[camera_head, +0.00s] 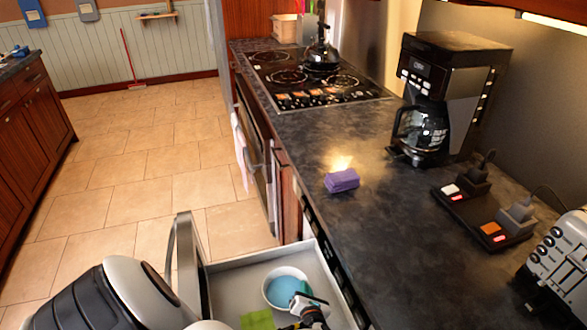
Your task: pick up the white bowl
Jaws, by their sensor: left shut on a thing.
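The white bowl (284,287), with a blue inside, sits in the open drawer (228,276) at the bottom middle. My left gripper (306,300) is at the bowl's near right rim, inside the drawer area, and is shut on it. The gripper covers part of that rim. I cannot tell whether the bowl touches the drawer floor. My right gripper is not in view.
A green item (258,320) lies in the drawer beside the bowl. The drawer's handle (186,262) stands at its left. A purple sponge (342,180), a coffee maker (447,95) and a toaster (560,262) are on the dark counter (385,235). Open floor lies left.

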